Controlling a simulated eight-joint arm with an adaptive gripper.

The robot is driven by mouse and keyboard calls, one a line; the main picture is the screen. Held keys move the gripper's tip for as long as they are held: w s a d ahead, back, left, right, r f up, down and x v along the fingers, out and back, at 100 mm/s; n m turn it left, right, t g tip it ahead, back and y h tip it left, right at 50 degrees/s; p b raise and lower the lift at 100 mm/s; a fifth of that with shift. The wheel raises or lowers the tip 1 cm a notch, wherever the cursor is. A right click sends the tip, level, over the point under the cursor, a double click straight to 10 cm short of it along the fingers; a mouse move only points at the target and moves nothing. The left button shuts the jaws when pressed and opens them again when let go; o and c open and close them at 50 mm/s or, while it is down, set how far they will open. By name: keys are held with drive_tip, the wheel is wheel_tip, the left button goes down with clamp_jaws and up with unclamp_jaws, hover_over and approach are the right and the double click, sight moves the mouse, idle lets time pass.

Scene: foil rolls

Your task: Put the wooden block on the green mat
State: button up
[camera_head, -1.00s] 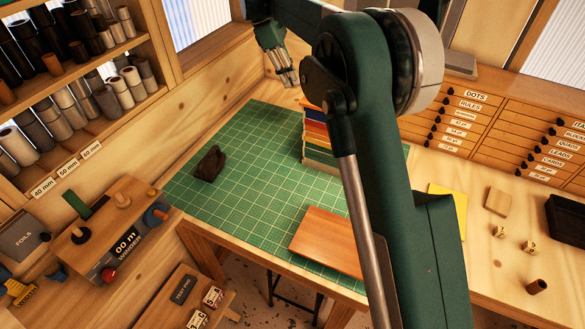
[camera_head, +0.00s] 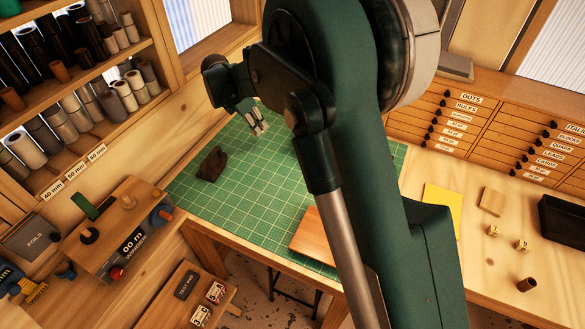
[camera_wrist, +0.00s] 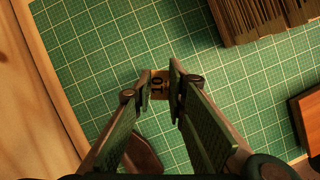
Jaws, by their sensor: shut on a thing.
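My gripper (camera_head: 258,126) is over the far left part of the green mat (camera_head: 262,175). In the wrist view, my gripper (camera_wrist: 160,84) is shut on a small wooden block (camera_wrist: 159,85) with dark marks that look like "10". The green mat (camera_wrist: 110,50) lies below it in that view. The fingers hide the block's sides, and the block is too small to make out in the head view. I cannot tell whether it touches the mat.
A dark brown object (camera_head: 212,163) and a reddish-brown board (camera_head: 315,238) lie on the mat. A stack of page edges (camera_wrist: 265,15) stands at the wrist view's top right. A square wooden piece (camera_head: 491,201) and a yellow sheet (camera_head: 440,208) lie right. Mat between is clear.

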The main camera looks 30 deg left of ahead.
drive_tip(key=shift+s+f, duration=0.15)
drive_tip(key=shift+s, duration=0.05)
drive_tip(key=shift+f, duration=0.1)
drive_tip(key=shift+a+f, duration=0.1)
drive_tip(key=shift+f, duration=2.95)
drive_tip(key=shift+f+p, duration=0.35)
drive_tip(key=shift+f, duration=1.5)
drive_tip(key=shift+f, duration=0.2)
drive_tip(key=o, duration=0.7)
drive_tip(key=shift+r, duration=0.25)
